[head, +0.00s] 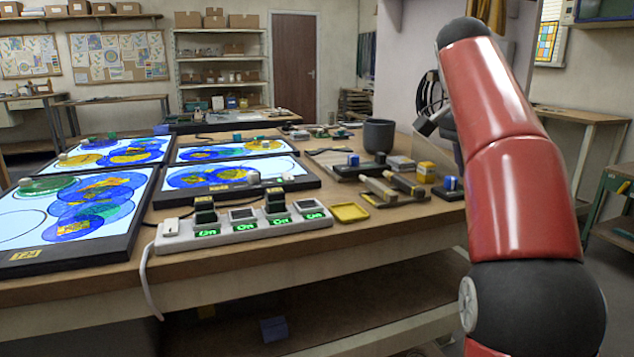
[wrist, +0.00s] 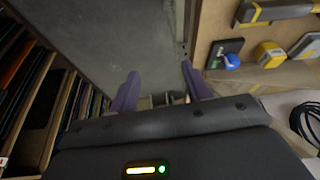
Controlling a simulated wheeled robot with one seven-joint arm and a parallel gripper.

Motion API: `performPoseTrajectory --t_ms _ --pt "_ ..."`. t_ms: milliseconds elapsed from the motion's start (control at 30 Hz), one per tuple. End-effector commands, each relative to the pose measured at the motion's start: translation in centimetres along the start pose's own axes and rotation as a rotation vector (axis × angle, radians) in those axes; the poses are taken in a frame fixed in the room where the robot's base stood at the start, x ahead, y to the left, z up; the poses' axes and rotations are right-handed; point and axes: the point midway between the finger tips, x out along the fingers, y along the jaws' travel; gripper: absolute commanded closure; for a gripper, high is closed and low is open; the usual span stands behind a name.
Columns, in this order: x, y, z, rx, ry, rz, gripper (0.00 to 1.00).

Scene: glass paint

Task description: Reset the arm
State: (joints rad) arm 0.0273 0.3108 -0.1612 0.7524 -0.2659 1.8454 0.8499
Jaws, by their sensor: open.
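My gripper (wrist: 160,92) shows in the wrist view with its two purple fingers apart and nothing between them. It hangs beside the workbench edge, over the grey floor (wrist: 110,35). In the head view my red and black arm rises at the right and folds back, and the gripper itself is hidden behind it. The workbench (head: 400,230) stands to the left of the arm.
On the bench are several lit panels (head: 75,262) with coloured glass discs, a power strip (head: 250,236) with green "On" displays, a yellow tray (head: 350,212), a dark cup (head: 379,136) and small tools. Shelving with upright sheets (wrist: 35,90) fills the wrist view's left side.

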Motion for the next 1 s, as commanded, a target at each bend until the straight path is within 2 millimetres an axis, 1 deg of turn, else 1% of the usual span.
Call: performPoseTrajectory --t_ms 167,267,367,467,567,667,700,767,800,867,900,1000 --pt "0.1 1.1 1.1 -0.086 -0.011 -0.037 0.52" --pt "0.2 1.8 2.1 -0.151 -0.018 -0.066 0.52" --pt "0.5 2.7 3.5 -0.229 -0.022 -0.103 0.52" --pt "1.2 4.1 5.7 -0.333 -0.025 -0.154 0.52" --pt "2.4 5.9 8.9 -0.457 -0.022 -0.215 0.52" --pt "4.0 7.8 12.5 -0.577 -0.012 -0.276 0.52" --pt "4.8 8.6 14.0 -0.624 -0.006 -0.298 0.52" --pt "6.2 9.9 16.4 -0.693 0.003 -0.331 0.52" --pt "7.1 10.7 18.0 -0.736 0.013 -0.353 0.52" --pt "8.7 12.0 20.4 -0.800 0.027 -0.383 0.52" --pt "9.8 12.8 21.9 -0.839 0.037 -0.400 0.52" --pt "12.4 14.7 25.2 -0.921 0.063 -0.436 0.52"
